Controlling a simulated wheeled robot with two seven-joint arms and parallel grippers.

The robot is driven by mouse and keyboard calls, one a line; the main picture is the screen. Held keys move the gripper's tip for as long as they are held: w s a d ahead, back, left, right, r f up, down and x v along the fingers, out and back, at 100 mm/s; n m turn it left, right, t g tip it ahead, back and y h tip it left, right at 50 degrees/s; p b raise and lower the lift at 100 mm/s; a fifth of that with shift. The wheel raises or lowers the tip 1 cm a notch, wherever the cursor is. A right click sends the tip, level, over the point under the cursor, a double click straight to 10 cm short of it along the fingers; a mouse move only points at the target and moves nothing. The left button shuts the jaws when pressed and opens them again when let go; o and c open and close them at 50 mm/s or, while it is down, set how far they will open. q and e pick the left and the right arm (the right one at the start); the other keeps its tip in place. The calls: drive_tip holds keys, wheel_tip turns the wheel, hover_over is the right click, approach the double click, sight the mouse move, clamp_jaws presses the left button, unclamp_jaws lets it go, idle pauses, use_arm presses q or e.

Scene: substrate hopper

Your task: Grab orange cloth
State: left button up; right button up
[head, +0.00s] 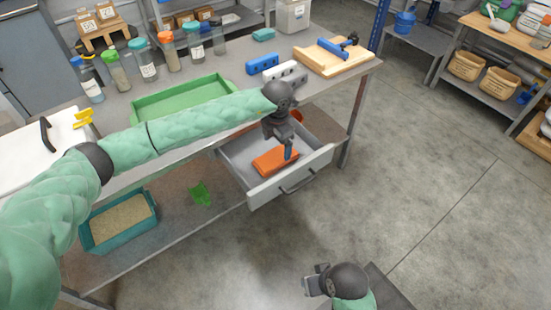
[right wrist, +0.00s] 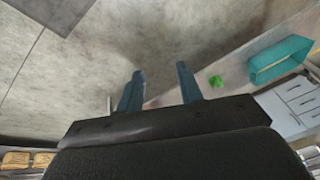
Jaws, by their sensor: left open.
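The orange cloth (head: 270,163) lies folded in the open grey drawer (head: 310,166) under the workbench. My left gripper (head: 289,152) points down into the drawer with its fingers at the cloth's right end. It is open, and I cannot tell whether it touches the cloth. My right gripper (head: 312,283) is low at the bottom of the head view, over the floor and away from the drawer. In the right wrist view its fingers (right wrist: 161,75) are apart with nothing between them.
A green tray (head: 180,100), several bottles, a blue block (head: 262,64) and a wooden board (head: 335,58) are on the bench. A sand-filled teal bin (head: 119,222) and a green item (head: 200,194) are on the lower shelf. The floor at right is clear.

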sight(278, 155)
use_arm(q)
drive_tip(key=shift+d+f+p, duration=0.1)
drive_tip(key=shift+f+p, duration=0.25)
drive_tip(key=shift+f, duration=0.35)
drive_tip(key=f, duration=0.1)
drive_tip(key=f+p, duration=0.1)
drive_tip(key=f, duration=0.1)
drive_tip(key=shift+w+d+f, duration=0.15)
drive_tip(key=shift+w, duration=0.05)
drive_tip(key=shift+f, duration=0.5)
drive_tip(key=c, duration=1)
drive_tip(key=shift+c, duration=0.4)
use_arm(e)
drive_tip(key=shift+g+h, duration=0.3)
drive_tip(key=shift+g, duration=0.1)
drive_tip(key=d+r, duration=0.1)
drive_tip(key=s+d+r, duration=0.1)
drive_tip(key=r, duration=0.1)
drive_tip(key=shift+s+d, duration=0.1)
drive_tip(key=shift+d, duration=0.25)
use_arm(q)
drive_tip(key=shift+r, duration=0.1)
use_arm(e)
drive_tip(key=shift+f, duration=0.1)
